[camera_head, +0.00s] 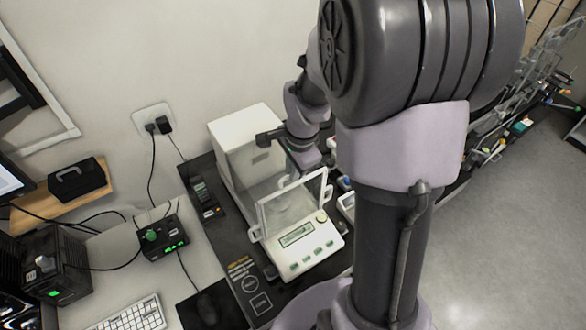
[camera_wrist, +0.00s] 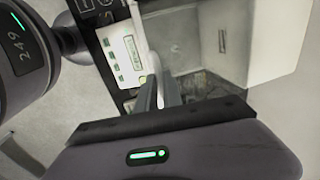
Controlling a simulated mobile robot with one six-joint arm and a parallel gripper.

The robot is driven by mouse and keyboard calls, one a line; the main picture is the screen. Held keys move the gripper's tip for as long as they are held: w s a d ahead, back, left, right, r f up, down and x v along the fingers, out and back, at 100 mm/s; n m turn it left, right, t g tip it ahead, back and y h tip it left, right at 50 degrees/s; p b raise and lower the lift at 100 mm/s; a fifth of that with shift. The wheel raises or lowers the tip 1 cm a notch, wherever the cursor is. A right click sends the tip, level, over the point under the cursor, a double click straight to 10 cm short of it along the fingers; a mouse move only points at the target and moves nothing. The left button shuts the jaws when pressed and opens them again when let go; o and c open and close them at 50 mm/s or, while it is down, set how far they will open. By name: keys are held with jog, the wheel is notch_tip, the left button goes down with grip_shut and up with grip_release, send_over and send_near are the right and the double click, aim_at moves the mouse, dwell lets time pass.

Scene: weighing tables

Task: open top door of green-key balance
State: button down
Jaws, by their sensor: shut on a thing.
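The balance with green keys (camera_head: 306,257) stands on the dark bench mat, its white housing behind and a clear glass chamber between. Its keypad and display also show in the wrist view (camera_wrist: 121,53). A pale-edged frame stands at the front of the chamber. My gripper (camera_head: 302,162) is over the chamber's right upper side, by the top door. In the wrist view my two grey fingers (camera_wrist: 158,92) reach toward the balance and are close together, shut on the edge or handle of the top door. The exact grip is hidden by the fingers. I cannot tell how far the door is open.
A black control box (camera_head: 163,238) with a green knob, a keyboard (camera_head: 127,314) and a mouse (camera_head: 206,307) are left of the balance. A handheld device (camera_head: 204,196) lies close to its left side. Other bench items crowd the right, beyond my arm.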

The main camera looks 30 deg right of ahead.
dwell(0.8)
jog(key=w+p, duration=0.1)
jog(key=w, duration=0.4)
jog(key=w+p, duration=0.1)
jog(key=w, duration=1.1)
jog(key=shift+w+a+p, duration=0.1)
jog(key=shift+a+p, duration=0.2)
jog(key=shift+p, duration=0.1)
jog(key=c, duration=1.5)
grip_release()
jog(key=s+r+p, duration=0.1)
jog(key=r, duration=0.7)
jog(key=s+r+p, duration=0.1)
jog(key=s+r, duration=0.1)
jog(key=r, duration=0.7)
jog(key=shift+s, duration=0.25)
